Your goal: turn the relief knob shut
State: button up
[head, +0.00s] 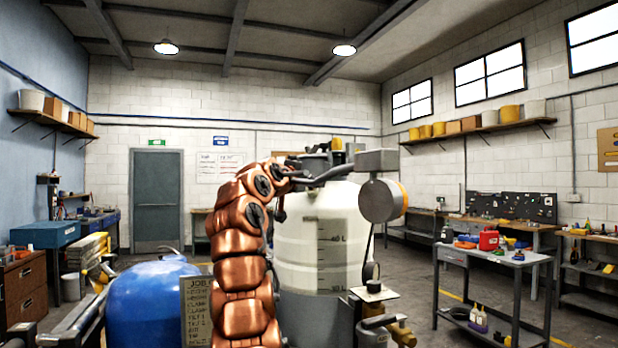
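My copper-coloured arm rises in front of the line striper's white tank (322,235), and its end bends right near the tank top. My gripper (300,176) seems to be among dark parts there; its fingers cannot be made out. I cannot tell which part is the relief knob. A black round knob (374,286) sits on a pale plate at the tank's lower right, apart from my arm. A small yellow part (337,144) shows among dark fittings above the tank. No contact between my gripper and a knob can be seen.
A grey box (376,160) and a round grey disc with an orange edge (382,200) stick out right of the tank. A blue tank (155,300) and a job board (197,310) stand left. A tool cart (495,258) is at right, with open floor before it.

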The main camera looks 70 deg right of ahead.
jog(key=shift+c, duration=0.2)
grip_shut()
jog(key=shift+a+n+t+b, duration=0.1)
jog(key=shift+n+t+b, duration=0.2)
jog(key=shift+b, duration=0.3)
jog(key=shift+f+n, duration=0.1)
jog(key=shift+n, duration=0.2)
jog(key=shift+n+t+b, duration=0.6)
jog(key=shift+o, duration=0.2)
grip_release()
